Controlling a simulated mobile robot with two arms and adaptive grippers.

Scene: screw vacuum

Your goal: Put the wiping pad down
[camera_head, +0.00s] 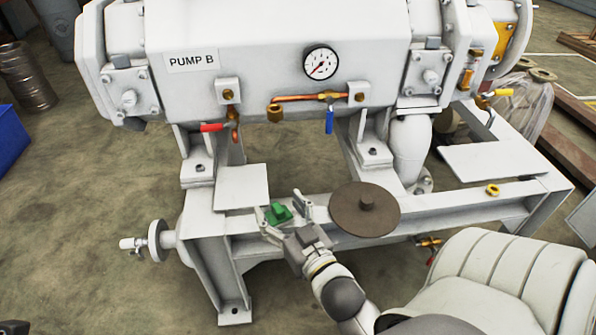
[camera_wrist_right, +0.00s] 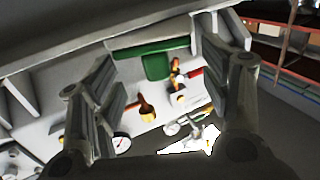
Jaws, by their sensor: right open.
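The wiping pad (camera_head: 278,214) is a small green block with a raised grip, on the white frame's front beam (camera_head: 330,245) below the pump. In the right wrist view the green pad (camera_wrist_right: 155,65) shows between and beyond the fingers. My right gripper (camera_head: 284,210) is open, with one finger on each side of the pad. A gap shows between each finger and the pad in the wrist view. Whether the pad's underside rests fully on the beam is hard to tell. My left gripper is not in view.
A brown disc with a knob (camera_head: 345,217) lies on the beam just right of my gripper. White plates (camera_head: 240,187) lie on the frame. Pump B (camera_head: 255,75) with its gauge and red and blue valve handles stands behind. A brass ring (camera_head: 492,190) lies farther right.

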